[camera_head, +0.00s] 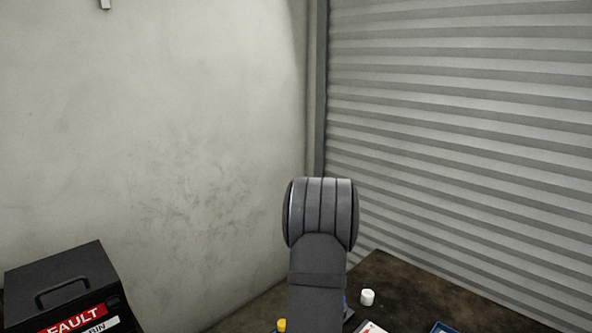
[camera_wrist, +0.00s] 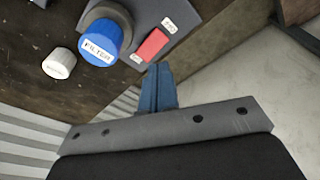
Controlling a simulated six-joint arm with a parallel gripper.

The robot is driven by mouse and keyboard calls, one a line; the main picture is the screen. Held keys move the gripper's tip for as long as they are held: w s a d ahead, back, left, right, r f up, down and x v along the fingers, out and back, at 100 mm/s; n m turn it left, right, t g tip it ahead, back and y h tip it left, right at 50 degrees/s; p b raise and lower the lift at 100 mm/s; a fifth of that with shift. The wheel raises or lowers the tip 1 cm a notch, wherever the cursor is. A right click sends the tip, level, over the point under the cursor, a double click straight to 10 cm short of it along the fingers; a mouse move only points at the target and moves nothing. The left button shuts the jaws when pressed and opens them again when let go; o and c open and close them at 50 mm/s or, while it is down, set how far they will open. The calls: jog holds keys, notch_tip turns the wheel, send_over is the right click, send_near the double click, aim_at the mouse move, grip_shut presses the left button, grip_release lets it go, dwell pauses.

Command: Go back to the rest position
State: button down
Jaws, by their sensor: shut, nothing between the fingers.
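My gripper (camera_wrist: 158,70) shows in the wrist view with its two blue fingers pressed together and nothing between them. Its tips are just below a grey panel (camera_wrist: 150,15) in the picture, near a red block (camera_wrist: 152,45) on that panel. I cannot tell if they touch it. A blue cap labelled FILTER (camera_wrist: 106,35) is up and left of the fingertips. In the head view my arm rises in the middle, and the gripper itself is hidden.
A white cap (camera_head: 367,297) stands on the dark bench (camera_head: 405,280); it also shows in the wrist view (camera_wrist: 59,63). A black bin marked FAULT BIN (camera_head: 62,280) is at lower left. A plain wall and a ribbed shutter (camera_head: 460,130) stand behind. A yellow piece (camera_head: 281,325) shows at the bottom edge.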

jog(key=shift+r, duration=0.6)
jog(key=shift+f, duration=3.55)
jog(key=shift+r, duration=0.2)
jog(key=s+d+r+n, duration=0.1)
jog(key=s+r+n, duration=0.1)
jog(key=r, duration=1.1)
jog(key=s+d+r+n+t, duration=0.1)
jog(key=s+r+n, duration=0.2)
jog(key=r, duration=1.1)
jog(key=shift+s+r, duration=0.25)
jog(key=shift+s, duration=0.2)
